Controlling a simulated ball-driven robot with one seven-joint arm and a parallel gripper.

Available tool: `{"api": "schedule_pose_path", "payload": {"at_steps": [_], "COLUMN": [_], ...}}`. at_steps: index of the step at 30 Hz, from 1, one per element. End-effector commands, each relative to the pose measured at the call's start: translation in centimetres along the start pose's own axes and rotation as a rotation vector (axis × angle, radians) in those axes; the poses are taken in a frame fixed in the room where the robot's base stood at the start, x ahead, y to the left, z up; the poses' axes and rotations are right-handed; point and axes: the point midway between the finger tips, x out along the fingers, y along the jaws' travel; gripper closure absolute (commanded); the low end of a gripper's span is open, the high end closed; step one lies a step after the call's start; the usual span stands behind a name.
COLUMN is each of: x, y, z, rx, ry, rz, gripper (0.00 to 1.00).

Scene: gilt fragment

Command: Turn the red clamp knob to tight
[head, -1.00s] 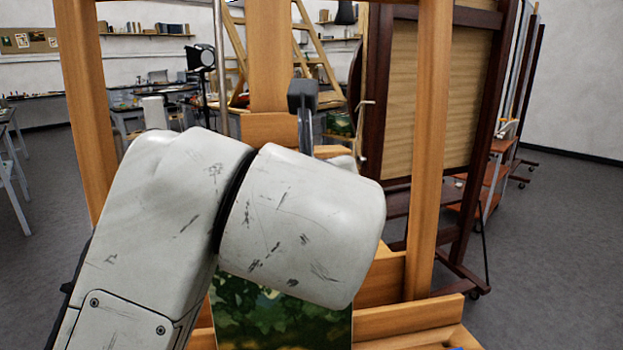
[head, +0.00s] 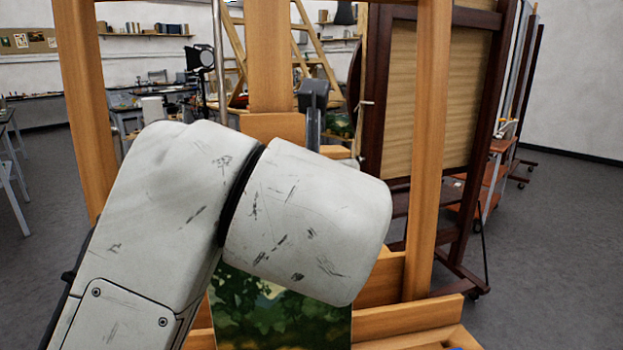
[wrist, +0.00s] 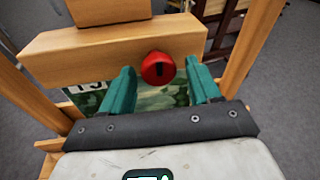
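The red clamp knob (wrist: 158,68) shows in the wrist view on the front of a wooden crossbar (wrist: 110,50) of the easel, with a dark mark running roughly upright on its face. My gripper (wrist: 161,82) has its two green fingers spread, one to each side of the knob, with visible gaps. The fingertips are close to the crossbar, and I cannot tell how deep they are around the knob. In the head view my arm hides the knob and the gripper fingers. The painting (head: 280,315) stands below, partly hidden by my arm.
Easel uprights stand to the left (head: 85,110) and right (head: 428,150) of my arm. A dark wooden easel with a tan panel (head: 440,105) stands behind on the right. Tables and shelves line the back left. Grey floor is open at the far right.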

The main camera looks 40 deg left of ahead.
Motion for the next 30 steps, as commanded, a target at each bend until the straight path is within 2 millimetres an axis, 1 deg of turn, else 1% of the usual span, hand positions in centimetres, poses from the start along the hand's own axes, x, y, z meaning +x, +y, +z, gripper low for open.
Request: {"api": "schedule_pose_path", "payload": {"at_steps": [7,11,14,21,24,27,30], "x": [-0.1,-0.9,-2.3,-7.0,-8.6,-9.8,-10.5], "y": [0.1,0.1,0.1,0.1,0.1,0.0,0.1], "z": [0.1,0.1,0.1,0.1,0.0,0.1,0.0], "rx": [-0.001,0.0,0.0,0.001,0.001,0.0,0.0], "ry": [-0.002,-0.003,-0.005,-0.005,-0.004,-0.003,-0.002], "rz": [0.001,0.0,0.001,0.001,0.001,0.0,0.001], "gripper": [0.36,0.36,0.36,0.36,0.36,0.36,0.36]}}
